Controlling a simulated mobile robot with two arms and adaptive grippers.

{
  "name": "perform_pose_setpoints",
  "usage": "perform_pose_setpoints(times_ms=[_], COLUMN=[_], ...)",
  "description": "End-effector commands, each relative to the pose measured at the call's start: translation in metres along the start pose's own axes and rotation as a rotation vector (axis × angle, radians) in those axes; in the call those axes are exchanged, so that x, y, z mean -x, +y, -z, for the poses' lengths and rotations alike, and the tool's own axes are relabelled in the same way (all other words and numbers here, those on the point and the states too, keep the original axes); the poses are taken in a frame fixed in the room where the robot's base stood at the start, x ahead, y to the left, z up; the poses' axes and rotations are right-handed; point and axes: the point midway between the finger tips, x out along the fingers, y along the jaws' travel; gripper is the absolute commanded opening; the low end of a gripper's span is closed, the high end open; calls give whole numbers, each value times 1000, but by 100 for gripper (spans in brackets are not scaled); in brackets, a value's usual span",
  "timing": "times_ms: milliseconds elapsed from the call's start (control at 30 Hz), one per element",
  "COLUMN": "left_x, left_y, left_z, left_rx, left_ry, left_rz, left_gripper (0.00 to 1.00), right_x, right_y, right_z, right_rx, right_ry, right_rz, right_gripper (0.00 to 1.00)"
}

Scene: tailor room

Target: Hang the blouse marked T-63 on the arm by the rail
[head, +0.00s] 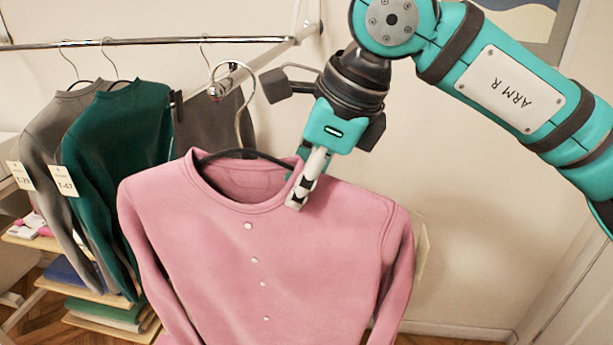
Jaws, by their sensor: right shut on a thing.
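A pink blouse (290,255) with small white buttons hangs upright on a dark hanger in the middle of the head view. A pale tag (421,252) shows edge-on at its right sleeve; its marking cannot be read. My right gripper (302,190) is shut at the blouse's collar, on the right shoulder of the hanger. The hanger's metal hook (250,90) rises from the collar. Its curve overlaps the short chrome arm (262,62) that slants from the rail's end; I cannot tell whether it rests on it. My left gripper is not in view.
The chrome rail (150,41) holds a grey top (52,130) tagged T-79 or similar and a green top (120,130) tagged T-47. A dark grey garment (215,125) is behind the blouse. Shelves (75,285) with folded cloth stand lower left.

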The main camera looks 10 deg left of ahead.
Motion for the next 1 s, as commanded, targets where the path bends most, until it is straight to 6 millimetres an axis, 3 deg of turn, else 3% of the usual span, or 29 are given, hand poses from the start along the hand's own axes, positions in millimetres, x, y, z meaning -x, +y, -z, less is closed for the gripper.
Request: perform_pose_setpoints(times_ms=[400,433,633,1000], left_x=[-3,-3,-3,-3], left_y=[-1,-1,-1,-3], left_z=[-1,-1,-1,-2], left_rx=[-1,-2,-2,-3], left_ry=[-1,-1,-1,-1], left_rz=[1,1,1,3], left_gripper=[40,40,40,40], right_x=[-3,-3,-3,4], right_y=[0,0,0,0], right_z=[1,1,1,2], right_rx=[0,0,0,-1], right_ry=[-2,-2,-1,1], right_rz=[1,1,0,1], right_gripper=[0,28,54,54])
